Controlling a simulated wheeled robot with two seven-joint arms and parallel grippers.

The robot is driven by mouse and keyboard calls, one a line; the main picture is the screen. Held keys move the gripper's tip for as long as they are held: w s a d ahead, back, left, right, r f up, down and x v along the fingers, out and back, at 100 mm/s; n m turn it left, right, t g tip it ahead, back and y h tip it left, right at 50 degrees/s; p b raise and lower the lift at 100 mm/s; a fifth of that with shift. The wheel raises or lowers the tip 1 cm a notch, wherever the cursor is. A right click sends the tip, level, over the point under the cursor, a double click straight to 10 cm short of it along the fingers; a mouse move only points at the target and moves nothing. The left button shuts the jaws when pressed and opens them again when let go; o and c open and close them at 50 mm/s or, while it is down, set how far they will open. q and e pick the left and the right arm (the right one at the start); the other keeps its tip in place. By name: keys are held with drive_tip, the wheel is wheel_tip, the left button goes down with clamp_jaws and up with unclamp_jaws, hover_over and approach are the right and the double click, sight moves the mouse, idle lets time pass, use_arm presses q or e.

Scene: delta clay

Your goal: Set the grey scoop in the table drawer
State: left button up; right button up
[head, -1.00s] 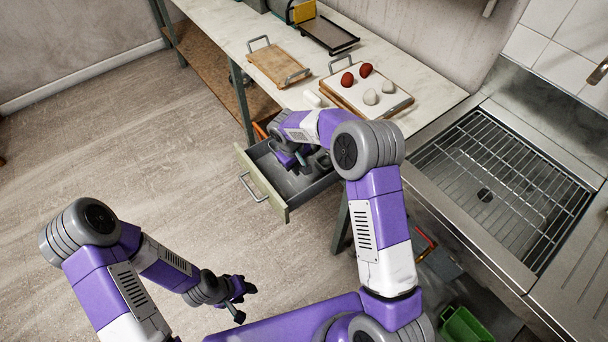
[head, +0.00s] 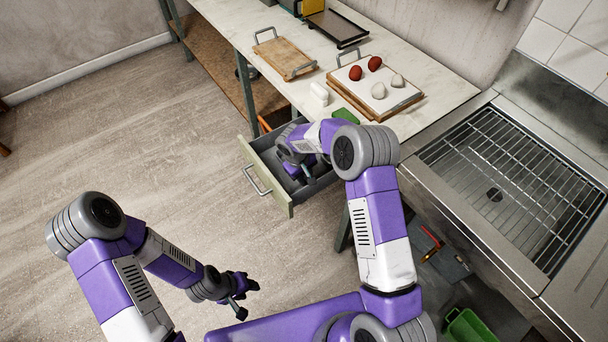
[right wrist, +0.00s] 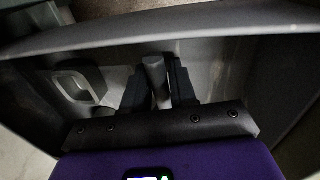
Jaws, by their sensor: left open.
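The table drawer (head: 283,194) is pulled out from under the worktop, its handle facing left. My right gripper (head: 303,178) reaches down inside it. In the right wrist view, a grey round handle, which looks like part of the grey scoop (right wrist: 155,78), sits between the two dark fingers of my right gripper (right wrist: 160,88), which look closed on it. A light grey loop-like shape (right wrist: 76,88) lies to the left; I cannot tell if it belongs to the scoop. My arm hides much of the drawer. My left gripper (head: 240,290) is open and empty, away from the drawer.
On the worktop (head: 365,62) are a wooden tray (head: 283,53), a board (head: 354,93) with red and pale lumps, a white block (head: 319,93) and a green item (head: 345,116). A sink with a rack (head: 500,190) is at right. The floor at left is clear.

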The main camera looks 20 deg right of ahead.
drive_tip(key=o, duration=0.3)
drive_tip(key=shift+o, duration=0.2)
drive_tip(key=shift+r, duration=0.1)
drive_tip(key=shift+r, duration=0.25)
wheel_tip(320, 180, up, 12)
drive_tip(key=a+p, duration=0.2)
drive_tip(key=p, duration=0.1)
drive_tip(key=shift+s+f, duration=0.25)
drive_tip(key=shift+s, duration=0.2)
